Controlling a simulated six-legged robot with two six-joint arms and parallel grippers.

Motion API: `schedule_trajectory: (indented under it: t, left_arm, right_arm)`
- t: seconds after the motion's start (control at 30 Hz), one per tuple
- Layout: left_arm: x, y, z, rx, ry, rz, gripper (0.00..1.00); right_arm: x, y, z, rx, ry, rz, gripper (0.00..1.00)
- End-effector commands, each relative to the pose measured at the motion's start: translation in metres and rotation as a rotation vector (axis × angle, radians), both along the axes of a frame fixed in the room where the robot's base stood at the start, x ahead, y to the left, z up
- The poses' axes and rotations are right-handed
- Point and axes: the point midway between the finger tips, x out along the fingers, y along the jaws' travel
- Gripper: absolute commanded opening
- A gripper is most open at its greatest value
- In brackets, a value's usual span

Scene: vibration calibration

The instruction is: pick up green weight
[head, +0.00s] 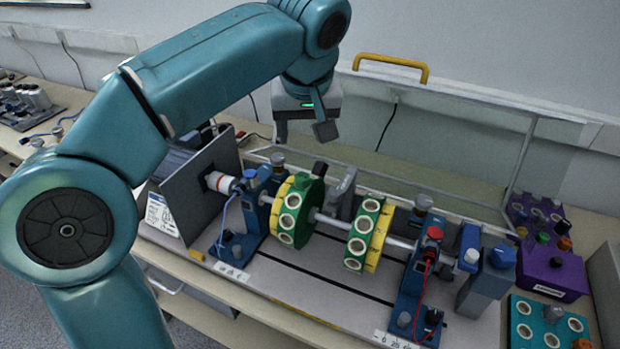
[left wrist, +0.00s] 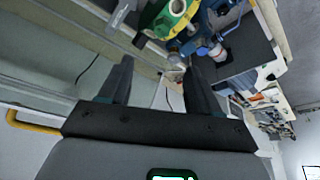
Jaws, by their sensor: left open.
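A small green weight (head: 543,238) sits on the purple block (head: 552,275) at the right in the head view, among other small weights. My left gripper (head: 304,130) hangs above the back of the rotor rig, far to the left of the green weight and higher. It is empty. In the left wrist view its two fingers (left wrist: 160,65) stand wide apart with nothing between them. The green weight cannot be made out in the left wrist view. My right gripper is not in view.
The rig's shaft carries two green and yellow discs (head: 298,208) (head: 368,233) between blue supports. A raised clear cover with a yellow handle (head: 391,66) stands behind the rig. A teal holder (head: 540,325) with small weights lies at the right front.

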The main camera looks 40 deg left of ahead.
Motion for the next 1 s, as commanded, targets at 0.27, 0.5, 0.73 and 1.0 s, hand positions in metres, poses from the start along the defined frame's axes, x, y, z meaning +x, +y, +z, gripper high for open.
schedule_trajectory:
  t: [0.27,0.5,0.73,1.0]
  left_arm:
    - [0.012,0.019,-0.063,-0.001,0.005,0.004,0.63]
    - [0.021,0.026,-0.086,-0.001,0.001,0.0,0.63]
    - [0.03,0.034,-0.116,-0.001,0.005,-0.001,0.63]
    - [0.037,0.04,-0.135,-0.002,0.001,-0.004,0.63]
  right_arm:
    - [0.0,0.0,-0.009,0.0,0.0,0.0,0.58]
    - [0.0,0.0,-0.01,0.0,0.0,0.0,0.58]
    - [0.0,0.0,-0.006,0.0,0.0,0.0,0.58]
    - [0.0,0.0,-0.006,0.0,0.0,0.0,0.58]
